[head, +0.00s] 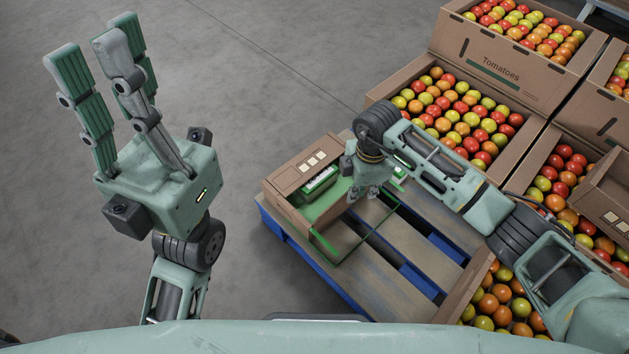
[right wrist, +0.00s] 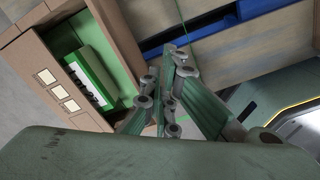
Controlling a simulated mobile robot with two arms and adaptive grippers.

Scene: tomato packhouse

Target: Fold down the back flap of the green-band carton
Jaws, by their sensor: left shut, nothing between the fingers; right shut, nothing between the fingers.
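The brown carton (head: 277,184) sits at the left corner of the pallet. A panel with three pale labels (head: 313,160) spans its far side; the labels also show in the right wrist view (right wrist: 61,92). Green inner surfaces and a green-and-white box (head: 321,180) show in its opening; the box also shows in the right wrist view (right wrist: 90,80). I cannot tell which panel is the back flap. My right gripper (head: 371,194) is shut and empty, pointing down just right of the carton. My left gripper (head: 108,60) is shut and empty, raised over the floor at left.
The wooden pallet (head: 410,243) with blue sides is bare right of the carton, except for a thin green outline (head: 378,228). Open cartons of tomatoes (head: 455,160) stand behind and to the right. My right arm reaches across from the right. Grey floor is clear at left.

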